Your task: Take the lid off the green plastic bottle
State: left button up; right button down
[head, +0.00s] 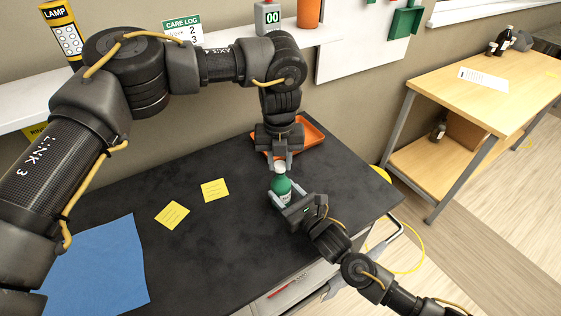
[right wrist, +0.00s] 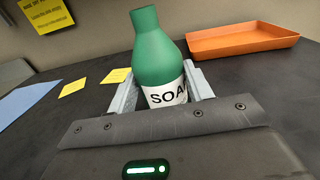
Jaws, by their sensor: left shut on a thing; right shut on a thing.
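The green plastic bottle (head: 281,186) stands upright near the right part of the black worktop. In the right wrist view the bottle (right wrist: 160,55) shows a white label reading "SOA", and its neck top looks bare. My right gripper (head: 281,197) is shut around the bottle's lower body, with one finger on each side; its fingers also show in the right wrist view (right wrist: 163,92). My left gripper (head: 281,163) points down right above the bottle, shut on the pale lid (head: 279,168). The gap between lid and neck is hard to judge in the head view.
An orange tray (head: 313,134) lies behind the bottle; it also shows in the right wrist view (right wrist: 240,40). Two yellow notes (head: 215,190) and a blue cloth (head: 100,265) lie to the left. The worktop between is clear. A wooden bench (head: 490,95) stands at the right.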

aim_at(280, 164)
pick_arm(q)
jog(key=shift+r, duration=2)
pick_arm(e)
jog(key=c, duration=0.5)
grip_release()
pick_arm(q)
notch_tip(280, 164, down, 3)
jog(key=b, duration=0.2)
jog(key=shift+r+b, duration=0.1)
jog(key=shift+b, duration=0.25)
pick_arm(e)
jog(key=v, duration=1.1)
jog(key=shift+w+d+f, duration=0.1)
jog(key=shift+f, duration=0.05)
jog(key=shift+s+d, duration=0.3)
jog(key=shift+s, duration=0.15)
